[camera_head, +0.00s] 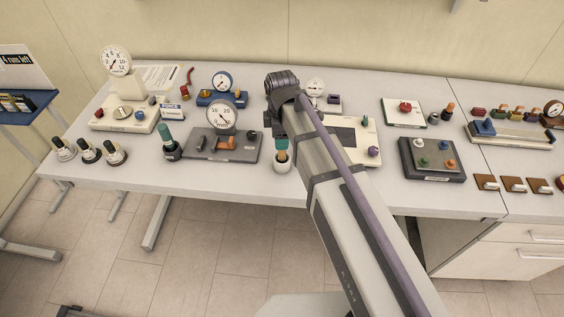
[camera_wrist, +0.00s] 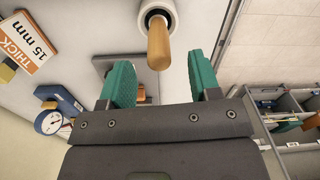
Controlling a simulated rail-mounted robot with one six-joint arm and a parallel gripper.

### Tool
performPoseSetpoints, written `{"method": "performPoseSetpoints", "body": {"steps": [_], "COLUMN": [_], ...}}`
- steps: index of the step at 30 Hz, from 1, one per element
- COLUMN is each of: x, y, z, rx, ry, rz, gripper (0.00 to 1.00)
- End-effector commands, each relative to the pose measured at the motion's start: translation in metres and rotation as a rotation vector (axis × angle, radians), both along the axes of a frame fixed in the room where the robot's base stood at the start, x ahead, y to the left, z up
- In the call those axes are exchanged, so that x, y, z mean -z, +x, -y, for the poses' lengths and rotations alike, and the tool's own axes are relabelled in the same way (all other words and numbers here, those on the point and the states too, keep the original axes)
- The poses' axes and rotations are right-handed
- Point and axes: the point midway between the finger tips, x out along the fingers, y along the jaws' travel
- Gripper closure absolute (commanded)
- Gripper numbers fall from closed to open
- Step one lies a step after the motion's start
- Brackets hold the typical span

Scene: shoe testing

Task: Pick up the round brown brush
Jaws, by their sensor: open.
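A tan-brown, rounded handle, which looks like the round brown brush (camera_head: 283,155), stands in a white round cup (camera_head: 282,167) near the table's front edge. In the wrist view the brush handle (camera_wrist: 159,45) points toward the camera out of the cup (camera_wrist: 144,12), whose inside is dark. The brush's lower part is hidden in the cup. My gripper (camera_head: 281,143) has teal fingers and is over the cup in the head view. In the wrist view my gripper (camera_wrist: 160,72) is open, and the handle's end lies just beyond the gap between the fingertips, with clear space on both sides.
A dark plate with a dial gauge (camera_head: 221,115) stands left of the cup, beside a teal-topped dark holder (camera_head: 169,145). A cream board (camera_head: 355,139) lies to the right, partly behind my arm. Three small white-and-dark items (camera_head: 89,151) stand at the left front.

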Motion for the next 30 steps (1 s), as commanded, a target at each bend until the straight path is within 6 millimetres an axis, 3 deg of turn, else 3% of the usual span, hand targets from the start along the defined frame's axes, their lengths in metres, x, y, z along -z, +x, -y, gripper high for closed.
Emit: {"method": "performPoseSetpoints", "body": {"steps": [5, 13, 20, 30], "x": [0.009, 0.059, 0.055, 0.055], "y": [0.000, 0.000, 0.000, 0.000], "z": [0.000, 0.002, 0.002, 0.002], "rx": [0.001, 0.001, 0.001, 0.002], "ry": [0.000, 0.000, 0.000, 0.000], "rz": [0.000, 0.000, 0.000, 0.000], "gripper": [0.43, 0.43, 0.43, 0.75]}}
